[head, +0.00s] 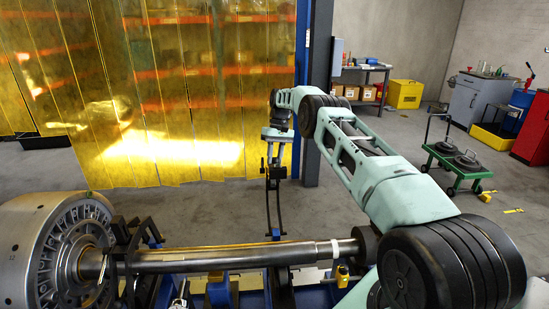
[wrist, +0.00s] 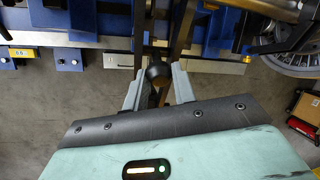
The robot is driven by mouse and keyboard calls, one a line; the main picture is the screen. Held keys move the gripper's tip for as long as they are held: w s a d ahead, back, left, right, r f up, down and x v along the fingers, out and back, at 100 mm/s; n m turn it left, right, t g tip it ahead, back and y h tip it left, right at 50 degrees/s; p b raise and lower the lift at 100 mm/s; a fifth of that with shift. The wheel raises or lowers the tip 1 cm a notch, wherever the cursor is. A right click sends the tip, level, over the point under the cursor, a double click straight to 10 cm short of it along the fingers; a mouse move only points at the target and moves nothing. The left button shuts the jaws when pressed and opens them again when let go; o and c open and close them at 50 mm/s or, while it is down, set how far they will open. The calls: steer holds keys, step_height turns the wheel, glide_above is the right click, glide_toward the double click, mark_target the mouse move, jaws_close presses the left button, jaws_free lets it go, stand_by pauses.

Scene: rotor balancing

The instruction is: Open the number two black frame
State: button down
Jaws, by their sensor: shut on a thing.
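A black frame (head: 279,207), a tall curved piece, stands raised on the far side of the steel shaft (head: 220,257). My gripper (head: 274,163) is at its upper end, shut on it. In the wrist view the grey fingers of my gripper (wrist: 157,82) close on a dark round knob (wrist: 157,72) of the frame, with dark bars running up beyond it. Another black frame (head: 122,262) sits around the shaft at the left, beside the large rotor (head: 48,245). No number can be read on either frame.
Blue machine beams (wrist: 90,18) run under the shaft. A yellow strip curtain (head: 180,110) hangs behind, beside a dark post (head: 319,90). A green cart (head: 455,165) stands at the right. The grey floor between curtain and machine is clear.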

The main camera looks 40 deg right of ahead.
steer(key=shift+s+d+f, duration=0.25)
steer(key=shift+d+f, duration=0.1)
steer(key=shift+d, duration=0.05)
steer(key=c, duration=1.1)
jaws_free()
steer(key=shift+c, duration=0.2)
steer(key=shift+w+a+r, duration=0.1)
steer(key=shift+r, duration=0.05)
steer(key=shift+w+r, duration=0.1)
steer(key=shift+r, duration=0.4)
step_height(320, 180, up, 9)
